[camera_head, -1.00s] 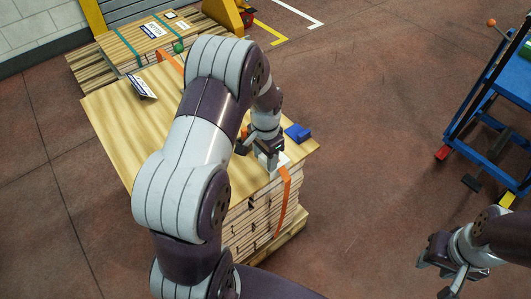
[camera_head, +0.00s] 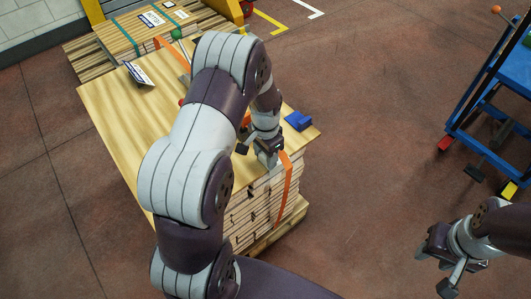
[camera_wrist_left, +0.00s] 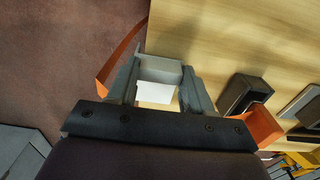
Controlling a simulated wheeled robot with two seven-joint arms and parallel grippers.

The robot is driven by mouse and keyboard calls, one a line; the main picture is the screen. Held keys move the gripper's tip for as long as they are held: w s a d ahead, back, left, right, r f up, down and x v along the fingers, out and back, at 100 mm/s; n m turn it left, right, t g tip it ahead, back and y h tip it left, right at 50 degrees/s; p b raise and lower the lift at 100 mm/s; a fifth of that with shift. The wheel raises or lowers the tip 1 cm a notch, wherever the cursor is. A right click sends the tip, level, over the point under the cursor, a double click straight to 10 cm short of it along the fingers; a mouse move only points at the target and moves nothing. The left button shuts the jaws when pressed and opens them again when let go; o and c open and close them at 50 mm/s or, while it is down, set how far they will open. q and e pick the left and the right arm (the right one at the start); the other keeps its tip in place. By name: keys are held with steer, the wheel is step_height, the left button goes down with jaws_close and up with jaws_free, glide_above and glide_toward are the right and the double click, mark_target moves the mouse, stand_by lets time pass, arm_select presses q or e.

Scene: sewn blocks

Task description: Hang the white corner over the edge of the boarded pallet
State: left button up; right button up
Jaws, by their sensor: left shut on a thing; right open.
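The boarded pallet (camera_head: 130,112) is a stack of boards with a pale wood top. My left gripper (camera_head: 268,158) is at its near right edge, beside a hanging orange strap (camera_head: 286,180). In the left wrist view, the left gripper (camera_wrist_left: 160,88) is shut on the white corner (camera_wrist_left: 155,92), which sits between the fingers at the board's edge. I cannot tell whether the corner touches the board. The head view mostly hides the corner behind the gripper. My right gripper (camera_head: 436,262) is open and empty over the floor, apart from the pallet.
A blue block (camera_head: 298,121) lies on the top near the right edge. A second strapped stack (camera_head: 120,38) is behind. A blue cart (camera_head: 490,120) stands at right. Floor between is clear.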

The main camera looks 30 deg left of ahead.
arm_select(q)
steer(key=shift+f, duration=0.2)
steer(key=o, duration=1.1)
step_height(320, 180, up, 13)
steer(key=shift+f+p, duration=0.15)
steer(key=shift+p, duration=1.1)
